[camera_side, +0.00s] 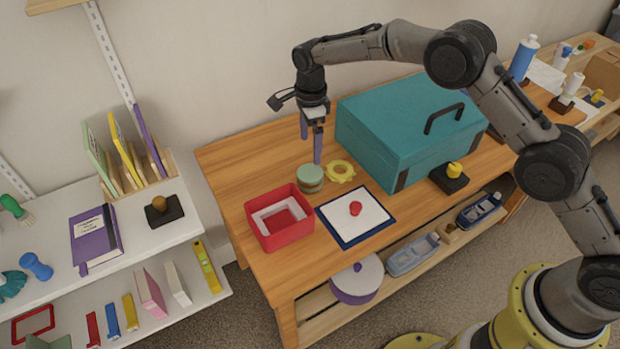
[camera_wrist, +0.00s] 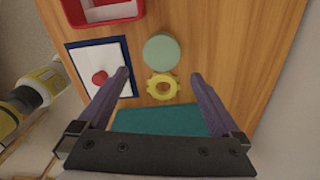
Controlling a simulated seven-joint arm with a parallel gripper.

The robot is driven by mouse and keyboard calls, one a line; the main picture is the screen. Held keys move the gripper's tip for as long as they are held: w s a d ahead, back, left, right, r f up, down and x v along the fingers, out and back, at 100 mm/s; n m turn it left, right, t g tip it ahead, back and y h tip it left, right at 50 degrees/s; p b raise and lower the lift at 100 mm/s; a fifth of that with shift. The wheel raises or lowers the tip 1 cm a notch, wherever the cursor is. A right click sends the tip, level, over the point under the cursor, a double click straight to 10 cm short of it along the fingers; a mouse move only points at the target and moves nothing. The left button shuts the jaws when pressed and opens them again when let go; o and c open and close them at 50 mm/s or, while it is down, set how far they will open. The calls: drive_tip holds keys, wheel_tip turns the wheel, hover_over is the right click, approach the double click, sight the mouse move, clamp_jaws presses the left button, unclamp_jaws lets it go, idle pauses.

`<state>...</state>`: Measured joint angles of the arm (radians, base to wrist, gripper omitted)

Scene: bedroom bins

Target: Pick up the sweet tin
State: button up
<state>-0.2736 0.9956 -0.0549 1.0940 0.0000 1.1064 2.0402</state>
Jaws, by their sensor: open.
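The sweet tin seems to be the round tin with a pale green lid (camera_side: 310,177), standing upright on the wooden table near the red bin. In the wrist view its lid (camera_wrist: 161,51) shows just beyond the fingertips, midway between them. My gripper (camera_side: 311,149) is above the table, pointing down, behind and above the tin. In the wrist view my gripper (camera_wrist: 160,75) is open with nothing held. The yellow toothed ring (camera_wrist: 162,87) lies between the finger lines, close beside the tin.
A red bin (camera_side: 279,238) stands in front of the tin. A blue-edged white board (camera_side: 346,235) with a red knob (camera_side: 355,208) lies to the right. A large teal box (camera_side: 384,148) stands close on the right and behind. Bare table (camera_side: 235,163) lies left of the tin.

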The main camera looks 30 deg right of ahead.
hover_over(308, 173)
drive_tip(key=f, duration=0.6)
drive_tip(key=shift+s+d, duration=0.2)
drive_tip(key=shift+d, duration=0.1)
drive_tip(key=shift+w+a+f, duration=0.1)
drive_tip(key=shift+a+f, duration=0.05)
drive_tip(key=shift+f, duration=1.15)
drive_tip(key=shift+w+a+f, duration=0.1)
drive_tip(key=shift+f, duration=1.2)
drive_tip(key=shift+c, duration=0.3)
drive_tip(key=c, duration=1.2)
